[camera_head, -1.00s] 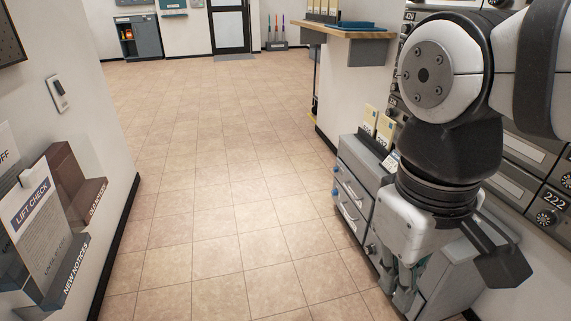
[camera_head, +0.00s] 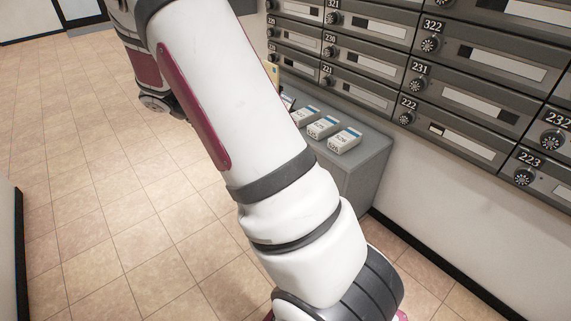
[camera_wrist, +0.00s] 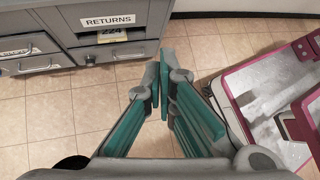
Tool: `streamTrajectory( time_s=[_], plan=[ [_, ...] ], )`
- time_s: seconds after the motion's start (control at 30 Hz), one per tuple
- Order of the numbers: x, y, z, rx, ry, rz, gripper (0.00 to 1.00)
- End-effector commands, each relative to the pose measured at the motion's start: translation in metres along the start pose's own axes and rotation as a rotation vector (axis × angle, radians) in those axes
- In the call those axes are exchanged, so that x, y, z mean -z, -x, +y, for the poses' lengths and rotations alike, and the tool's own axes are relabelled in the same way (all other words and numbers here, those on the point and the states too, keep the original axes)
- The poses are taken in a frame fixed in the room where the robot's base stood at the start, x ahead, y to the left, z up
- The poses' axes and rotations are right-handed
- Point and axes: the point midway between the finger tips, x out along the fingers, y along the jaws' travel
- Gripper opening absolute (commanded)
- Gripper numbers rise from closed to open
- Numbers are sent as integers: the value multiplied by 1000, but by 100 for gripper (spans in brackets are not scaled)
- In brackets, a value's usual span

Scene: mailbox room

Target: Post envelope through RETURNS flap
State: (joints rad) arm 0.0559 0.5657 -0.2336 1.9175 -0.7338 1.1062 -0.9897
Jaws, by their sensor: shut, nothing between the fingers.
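The RETURNS label (camera_wrist: 108,20) is on the front of a grey cabinet (camera_wrist: 78,55) at the top left of the wrist view. Just below the label, a pale piece marked 224 (camera_wrist: 112,34) shows in the dark opening; most of it is hidden, and I cannot tell whether it is the envelope. My gripper (camera_wrist: 160,80) is shut and empty, its teal-padded fingers meeting at the tips. It is over the floor, to the right of and apart from the cabinet front. My gripper is not seen in the head view.
Numbered mailboxes (camera_head: 455,110) line the wall at the right. Small white boxes (camera_head: 322,127) stand on the grey cabinet top (camera_head: 372,150) below them. More handled drawer fronts (camera_wrist: 28,50) are left of RETURNS. The tiled floor (camera_head: 90,190) at the left is clear.

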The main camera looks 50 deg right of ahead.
Motion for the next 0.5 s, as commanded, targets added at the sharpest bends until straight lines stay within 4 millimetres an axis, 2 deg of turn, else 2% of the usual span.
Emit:
streamTrajectory(
  time_s=[0.03,0.2,0.37,0.5],
  plan=[
    [5,-17,14,9,72,-42,0],
    [20,-71,58,26,335,-174,0],
    [39,-126,92,54,603,-294,0],
    [60,-178,114,89,852,-393,0]
  ],
)
